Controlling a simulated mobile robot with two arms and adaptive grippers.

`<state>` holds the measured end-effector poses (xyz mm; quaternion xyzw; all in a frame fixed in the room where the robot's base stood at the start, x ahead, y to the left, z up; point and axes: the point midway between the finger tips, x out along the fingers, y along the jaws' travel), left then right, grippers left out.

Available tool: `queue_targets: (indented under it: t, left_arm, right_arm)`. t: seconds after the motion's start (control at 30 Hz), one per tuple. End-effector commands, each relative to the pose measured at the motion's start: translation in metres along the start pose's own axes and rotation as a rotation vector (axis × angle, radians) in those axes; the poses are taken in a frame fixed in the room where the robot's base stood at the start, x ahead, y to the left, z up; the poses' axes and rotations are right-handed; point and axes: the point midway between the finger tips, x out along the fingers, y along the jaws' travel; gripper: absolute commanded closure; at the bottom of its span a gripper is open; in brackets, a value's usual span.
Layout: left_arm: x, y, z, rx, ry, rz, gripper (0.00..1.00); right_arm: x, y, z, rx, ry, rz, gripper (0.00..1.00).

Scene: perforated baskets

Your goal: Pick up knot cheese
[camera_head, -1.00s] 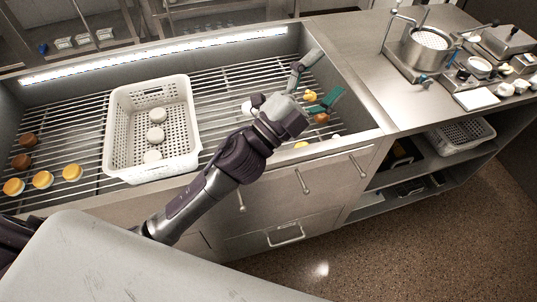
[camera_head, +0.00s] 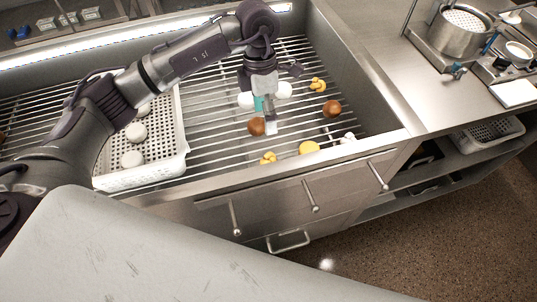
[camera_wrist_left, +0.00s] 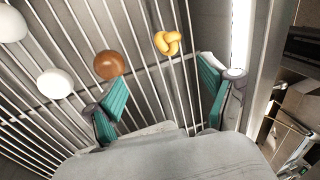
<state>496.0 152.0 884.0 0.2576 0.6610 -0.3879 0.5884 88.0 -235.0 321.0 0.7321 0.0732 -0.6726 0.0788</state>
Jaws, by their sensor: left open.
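A yellow knot-shaped cheese (camera_head: 268,158) lies on the rack near the front wall of the basin. A yellow knot also shows in the left wrist view (camera_wrist_left: 168,42), ahead of and between my fingers. A second yellow knot (camera_head: 318,84) lies farther back right, and a small white knotted piece (camera_head: 347,138) lies at the front right. My left gripper (camera_head: 265,116) reaches down over the rack, beside a brown ball (camera_head: 257,127). In the left wrist view its teal fingers (camera_wrist_left: 160,90) are spread apart with nothing between them. My right gripper is not in view.
A white perforated basket (camera_head: 170,165) with several white rounds stands left, partly behind my arm. White balls (camera_head: 284,89), another brown ball (camera_head: 332,109) and a yellow round (camera_head: 309,148) lie nearby. The steel basin wall (camera_head: 370,150) bounds the front.

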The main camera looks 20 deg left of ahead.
Motion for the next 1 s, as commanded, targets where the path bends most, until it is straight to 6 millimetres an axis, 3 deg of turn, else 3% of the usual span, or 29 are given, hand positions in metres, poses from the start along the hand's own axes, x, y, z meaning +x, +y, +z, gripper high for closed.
queue_targets:
  t: [0.3, 0.57, 0.83, 1.0]
  left_arm:
    - [0.060, -0.003, 0.000, 0.003, 0.000, -0.007, 0.17]
    - [0.081, -0.004, 0.000, 0.003, -0.001, -0.005, 0.17]
    - [0.119, -0.008, 0.000, 0.003, -0.001, -0.009, 0.17]
    - [0.130, -0.006, 0.000, 0.003, -0.002, -0.005, 0.17]
  right_arm:
    - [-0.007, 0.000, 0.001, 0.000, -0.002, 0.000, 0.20]
    - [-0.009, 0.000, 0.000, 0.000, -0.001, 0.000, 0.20]
    - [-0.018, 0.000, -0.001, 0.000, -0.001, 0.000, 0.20]
    - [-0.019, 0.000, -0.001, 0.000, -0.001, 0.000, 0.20]
